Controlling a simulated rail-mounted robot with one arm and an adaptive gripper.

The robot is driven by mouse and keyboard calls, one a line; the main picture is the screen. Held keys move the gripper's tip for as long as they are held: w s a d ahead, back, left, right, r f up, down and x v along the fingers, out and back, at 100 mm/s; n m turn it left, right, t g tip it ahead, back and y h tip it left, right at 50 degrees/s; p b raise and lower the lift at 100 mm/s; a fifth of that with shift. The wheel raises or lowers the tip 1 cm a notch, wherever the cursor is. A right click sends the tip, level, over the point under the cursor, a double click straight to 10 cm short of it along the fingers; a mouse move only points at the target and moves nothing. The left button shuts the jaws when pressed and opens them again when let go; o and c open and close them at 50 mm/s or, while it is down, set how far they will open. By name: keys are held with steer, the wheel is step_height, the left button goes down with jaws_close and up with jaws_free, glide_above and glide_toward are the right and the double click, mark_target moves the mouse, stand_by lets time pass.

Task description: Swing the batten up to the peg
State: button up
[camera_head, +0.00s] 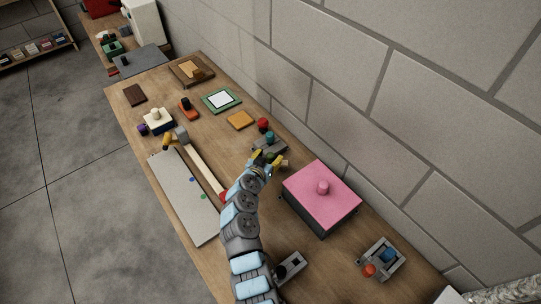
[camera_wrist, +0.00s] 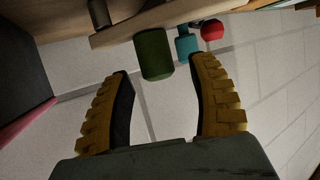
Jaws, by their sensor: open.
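The pale wooden batten (camera_head: 203,166) lies slanted along a light grey panel (camera_head: 185,197) in the head view. A grey block and yellow piece are at its far end, and a red piece is at its near end. I cannot tell which thing is the peg. My gripper (camera_head: 269,160) is well right of the batten, at a small grey fixture with coloured knobs. In the wrist view my gripper (camera_wrist: 162,85) is open. A dark green cylinder (camera_wrist: 153,55) shows between and beyond its fingertips; contact is not visible.
A teal knob (camera_wrist: 187,43) and red knob (camera_wrist: 212,30) stand just beyond the green cylinder. A pink-topped box (camera_head: 321,194) stands right of my arm. A grey fixture with blue and red parts (camera_head: 384,258) is near the front right. The block wall runs along the bench.

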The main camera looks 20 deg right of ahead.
steer(key=shift+x, duration=0.75)
steer(key=shift+f, duration=0.1)
jaws_close()
